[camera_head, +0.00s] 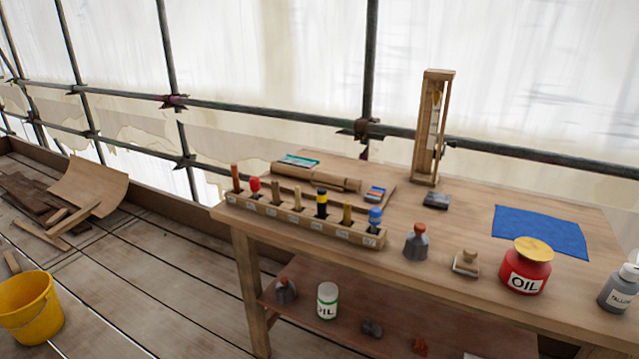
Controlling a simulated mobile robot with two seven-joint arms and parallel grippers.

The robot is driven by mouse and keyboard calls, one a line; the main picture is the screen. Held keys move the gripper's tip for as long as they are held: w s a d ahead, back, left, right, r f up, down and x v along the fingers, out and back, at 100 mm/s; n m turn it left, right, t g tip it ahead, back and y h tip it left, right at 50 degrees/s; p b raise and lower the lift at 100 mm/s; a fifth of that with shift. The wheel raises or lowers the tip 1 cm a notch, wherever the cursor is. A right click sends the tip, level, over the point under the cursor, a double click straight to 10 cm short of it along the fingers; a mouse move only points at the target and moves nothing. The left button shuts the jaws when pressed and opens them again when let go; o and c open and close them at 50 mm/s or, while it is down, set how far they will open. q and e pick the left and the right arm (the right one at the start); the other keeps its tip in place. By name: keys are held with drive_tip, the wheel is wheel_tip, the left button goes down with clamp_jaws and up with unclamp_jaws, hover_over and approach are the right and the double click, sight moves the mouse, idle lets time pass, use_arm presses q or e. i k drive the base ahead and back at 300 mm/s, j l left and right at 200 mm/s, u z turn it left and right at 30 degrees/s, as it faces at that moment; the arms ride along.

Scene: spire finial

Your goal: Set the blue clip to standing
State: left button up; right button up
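No thing in view is plainly a clip, and the small parts are too small to tell. A small blue item with some red (375,194) lies on a wooden board at the back of the workbench (475,222). A blue-topped tool (375,217) stands in the right end of a wooden rack (300,222) along the bench's front left edge. Neither of my grippers is in view.
The bench also holds a tall wooden frame (431,130), a dark box (436,201), a blue cloth (540,230), a red oil pot (525,275), a grey bottle (619,290) and a grey weight-like piece (417,243). A yellow bucket (30,308) stands on the plank floor.

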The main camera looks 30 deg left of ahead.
sight(377, 192)
drive_tip(key=j+z, duration=0.15)
drive_tip(key=z, duration=0.35)
drive_tip(key=j+z, duration=0.1)
drive_tip(key=z, duration=0.35)
drive_tip(key=j+z, duration=0.3)
drive_tip(key=k+j+z, duration=0.25)
drive_tip(key=j, duration=0.15)
drive_tip(key=k+j+z, duration=0.1)
drive_tip(key=j, duration=0.25)
drive_tip(key=k+j+z, duration=0.1)
drive_tip(key=j, duration=0.3)
